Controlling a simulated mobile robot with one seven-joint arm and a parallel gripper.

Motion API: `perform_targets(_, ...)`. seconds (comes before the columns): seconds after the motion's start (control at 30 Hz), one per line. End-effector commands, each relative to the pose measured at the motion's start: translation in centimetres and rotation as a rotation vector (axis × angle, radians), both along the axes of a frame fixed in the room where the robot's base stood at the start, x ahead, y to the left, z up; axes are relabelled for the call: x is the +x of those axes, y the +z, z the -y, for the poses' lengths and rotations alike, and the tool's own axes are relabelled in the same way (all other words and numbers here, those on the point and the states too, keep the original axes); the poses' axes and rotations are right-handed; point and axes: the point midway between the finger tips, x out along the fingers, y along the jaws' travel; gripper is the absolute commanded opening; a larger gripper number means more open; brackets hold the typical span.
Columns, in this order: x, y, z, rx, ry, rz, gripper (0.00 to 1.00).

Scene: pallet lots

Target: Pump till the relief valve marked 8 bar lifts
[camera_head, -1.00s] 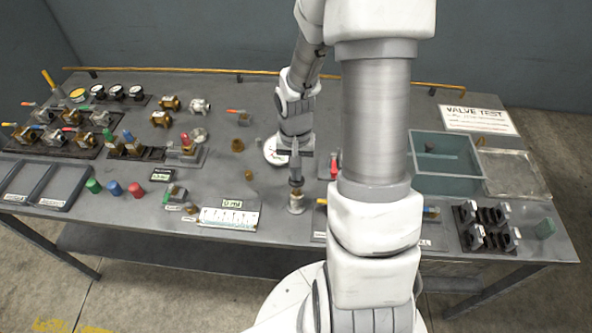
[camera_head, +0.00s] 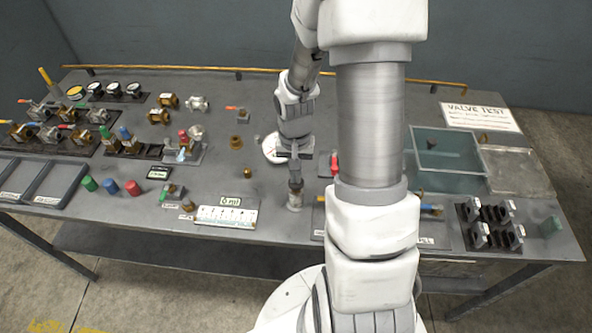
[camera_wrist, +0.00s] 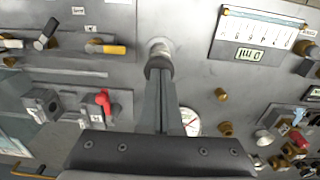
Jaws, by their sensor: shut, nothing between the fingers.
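The hand pump (camera_head: 295,201) is a short silver cylinder with a dark knob, standing upright near the front middle of the bench. My gripper (camera_head: 296,179) is shut and points down, with its fingertips at the knob and seemingly touching it. The round white gauge (camera_head: 270,149) is partly hidden by my arm.
Green- and blue-capped valves (camera_head: 117,133) stand in a rack at left. A measuring strip (camera_head: 226,216) with a small display (camera_head: 230,201) lies left of the pump. A red-handled valve (camera_wrist: 104,98) is close by. A teal bin (camera_head: 445,172) is at right.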

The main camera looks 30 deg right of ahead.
Motion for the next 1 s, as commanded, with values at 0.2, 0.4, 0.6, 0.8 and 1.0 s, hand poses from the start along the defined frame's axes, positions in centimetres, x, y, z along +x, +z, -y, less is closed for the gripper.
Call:
perform_targets(0.2,0.9,4.2,0.0,-0.003,0.002,0.008,0.00)
perform_targets(0.4,1.0,7.8,0.1,-0.005,0.000,0.012,0.00)
perform_targets(0.6,1.0,11.2,0.0,-0.004,0.000,0.013,0.00)
perform_targets(0.8,0.9,13.0,0.0,-0.003,0.000,0.009,0.00)
perform_targets(1.0,0.9,13.4,0.0,-0.003,0.001,0.008,0.00)
